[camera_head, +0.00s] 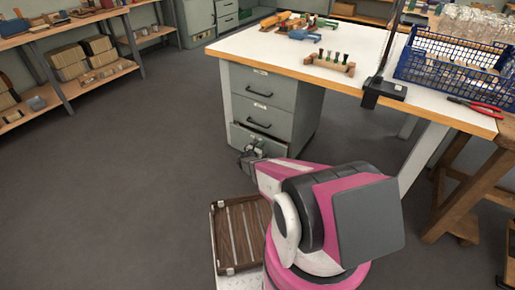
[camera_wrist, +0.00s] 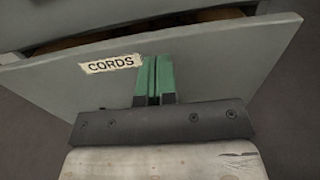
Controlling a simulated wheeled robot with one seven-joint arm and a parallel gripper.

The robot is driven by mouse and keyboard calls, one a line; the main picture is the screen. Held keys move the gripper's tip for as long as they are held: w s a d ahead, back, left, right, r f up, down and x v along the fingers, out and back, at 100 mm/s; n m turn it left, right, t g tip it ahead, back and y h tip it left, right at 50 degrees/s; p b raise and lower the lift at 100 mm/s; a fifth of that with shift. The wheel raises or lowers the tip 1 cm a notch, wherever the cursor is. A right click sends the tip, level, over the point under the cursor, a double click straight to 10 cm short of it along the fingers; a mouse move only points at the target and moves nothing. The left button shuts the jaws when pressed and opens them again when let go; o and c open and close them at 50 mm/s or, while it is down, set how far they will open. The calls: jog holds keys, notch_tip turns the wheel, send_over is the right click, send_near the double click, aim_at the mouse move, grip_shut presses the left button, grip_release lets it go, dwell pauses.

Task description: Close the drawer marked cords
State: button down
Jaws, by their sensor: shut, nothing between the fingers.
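The grey drawer marked CORDS shows in the wrist view (camera_wrist: 235,60), with its label (camera_wrist: 110,64) on the front. A dark gap with a brown interior shows above its top edge, so the drawer stands partly open. In the head view it is the bottom drawer (camera_head: 240,138) of the grey cabinet under the table. My gripper (camera_wrist: 153,60) is shut and empty, its green fingers in front of the drawer face just right of the label. I cannot tell whether the fingertips touch it. In the head view my gripper (camera_head: 252,152) is at the drawer front, partly hiding it.
Two upper drawers (camera_head: 262,88) of the cabinet look shut. The white table (camera_head: 300,45) above has a wooden edge and holds a blue crate (camera_head: 450,62) and red pliers (camera_head: 474,105). A slatted brown tray (camera_head: 240,232) is beside my arm. The floor at left is clear.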

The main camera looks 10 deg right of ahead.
aim_at(265, 140)
jog(key=shift+x, duration=1.25)
jog(key=shift+w, duration=0.1)
jog(key=x, duration=0.2)
jog(key=shift+w+d, duration=0.2)
jog(key=shift+s+a, duration=0.1)
jog(key=shift+s, duration=0.05)
